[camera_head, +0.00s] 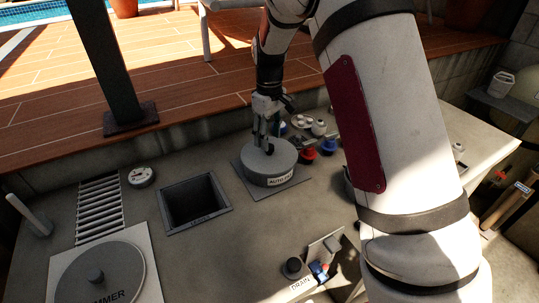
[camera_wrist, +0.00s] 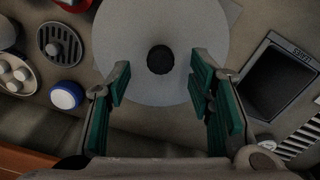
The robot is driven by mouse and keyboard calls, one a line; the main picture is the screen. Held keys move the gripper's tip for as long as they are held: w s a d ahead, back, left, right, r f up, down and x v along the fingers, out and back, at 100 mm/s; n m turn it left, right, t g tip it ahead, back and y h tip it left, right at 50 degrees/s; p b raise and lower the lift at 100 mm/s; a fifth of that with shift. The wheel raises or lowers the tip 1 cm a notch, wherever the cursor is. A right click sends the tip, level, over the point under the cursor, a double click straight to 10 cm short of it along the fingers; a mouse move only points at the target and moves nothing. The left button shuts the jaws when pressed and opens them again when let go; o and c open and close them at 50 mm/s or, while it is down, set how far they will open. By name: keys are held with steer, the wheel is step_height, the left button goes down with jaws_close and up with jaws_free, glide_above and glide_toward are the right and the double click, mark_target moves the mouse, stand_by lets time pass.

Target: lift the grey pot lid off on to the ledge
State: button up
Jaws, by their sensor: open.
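The grey pot lid (camera_head: 270,160) is a round disc with a small knob on a squat pot lettered "AUTO…", standing on a square plate on the concrete top. In the wrist view the lid (camera_wrist: 200,30) fills the upper middle, with its dark round knob (camera_wrist: 160,59) near the centre. My gripper (camera_head: 265,137) points down over the lid in the head view. In the wrist view my gripper (camera_wrist: 160,80) is open and empty, its green-padded fingers apart on either side of the knob's line. The head view is too small to tell whether the fingertips touch the lid.
A square dark pit (camera_head: 194,200) opens left of the pot. Red and blue knobs (camera_head: 309,154) stand close on its right. A grating (camera_head: 99,208) and a round skimmer cover (camera_head: 96,277) lie further left.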

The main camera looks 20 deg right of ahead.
mark_target(269, 152)
steer(key=shift+f, duration=1.6)
jaws_close()
steer(key=shift+r, duration=0.1)
